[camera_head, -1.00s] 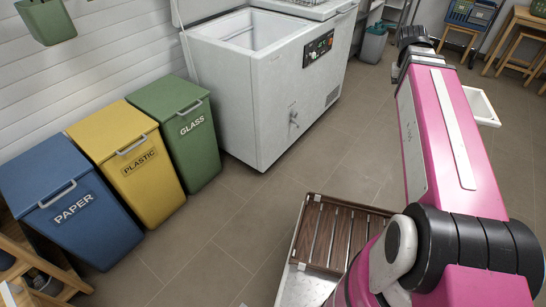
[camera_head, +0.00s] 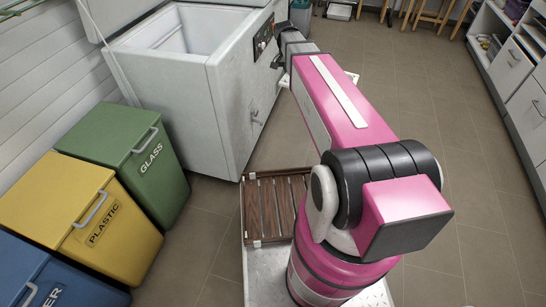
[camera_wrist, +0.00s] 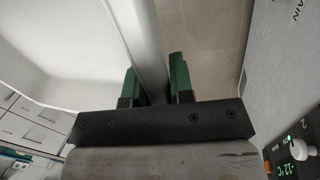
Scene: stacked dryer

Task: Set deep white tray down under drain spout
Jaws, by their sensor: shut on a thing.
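My gripper (camera_wrist: 154,82) is shut on the rim of the deep white tray (camera_wrist: 70,50), with a green finger on each side of the wall. The drain spout (camera_head: 256,118) sticks out low on the front of the white chest freezer (camera_head: 190,105). The tray is held off the floor near the freezer's control-panel end, apart from the spout. In the wrist view the freezer front, with a display and part of a "DRAIN" label, is at the right.
Green (camera_head: 140,165), yellow (camera_head: 85,220) and blue (camera_head: 45,280) bins stand at the left beside the freezer. A slatted wooden rack (camera_head: 270,207) lies just in front of me. White cabinets (camera_head: 505,75) line the right. The tiled floor (camera_head: 475,190) between is clear.

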